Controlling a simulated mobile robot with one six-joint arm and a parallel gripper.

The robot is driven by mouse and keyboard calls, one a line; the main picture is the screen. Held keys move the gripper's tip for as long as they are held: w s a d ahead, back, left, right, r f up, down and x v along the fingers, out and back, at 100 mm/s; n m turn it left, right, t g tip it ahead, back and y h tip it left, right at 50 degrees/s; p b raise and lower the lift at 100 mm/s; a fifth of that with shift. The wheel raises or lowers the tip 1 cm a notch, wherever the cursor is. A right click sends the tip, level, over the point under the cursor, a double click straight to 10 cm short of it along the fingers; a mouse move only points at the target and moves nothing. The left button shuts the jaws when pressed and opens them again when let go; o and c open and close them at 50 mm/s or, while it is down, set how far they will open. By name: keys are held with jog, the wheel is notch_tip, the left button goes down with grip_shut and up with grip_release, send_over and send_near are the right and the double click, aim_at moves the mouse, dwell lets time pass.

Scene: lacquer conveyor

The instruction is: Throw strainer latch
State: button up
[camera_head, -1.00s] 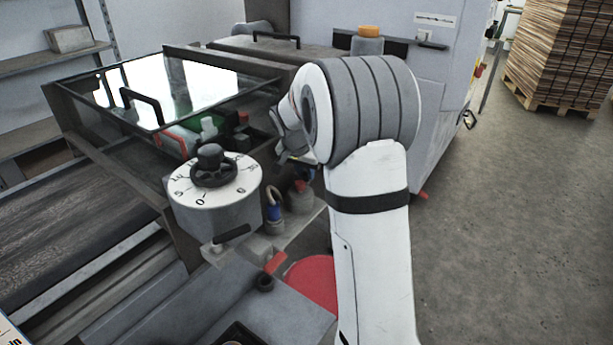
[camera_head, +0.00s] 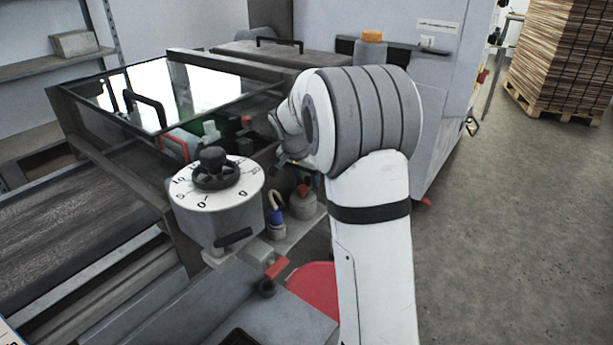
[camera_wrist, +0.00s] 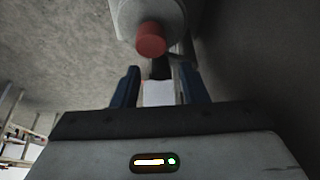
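In the head view, a grey round canister with a red cap (camera_head: 303,191) stands beside the dial housing, next to a blue-and-grey fitting with a pale loop (camera_head: 276,212). I cannot tell for sure which part is the strainer latch. In the wrist view, a red knob (camera_wrist: 151,38) on a pale grey round body (camera_wrist: 150,12) is just beyond my gripper (camera_wrist: 160,84). Its two blue fingers stand apart. A small dark piece and a pale block show between or behind them; contact cannot be seen.
The dial housing (camera_head: 215,215) with a black handwheel and a red-tipped lever (camera_head: 277,268) stand left of my arm. A glass-lidded trough (camera_head: 190,90) lies behind. A red round lid (camera_head: 314,287) is below. Open floor (camera_head: 510,220) lies to the right.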

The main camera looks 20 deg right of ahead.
jog(key=v, duration=0.7)
jog(key=shift+s+a+r+p, duration=0.1)
jog(key=shift+a+r+p, duration=0.05)
jog(key=shift+r+p, duration=0.25)
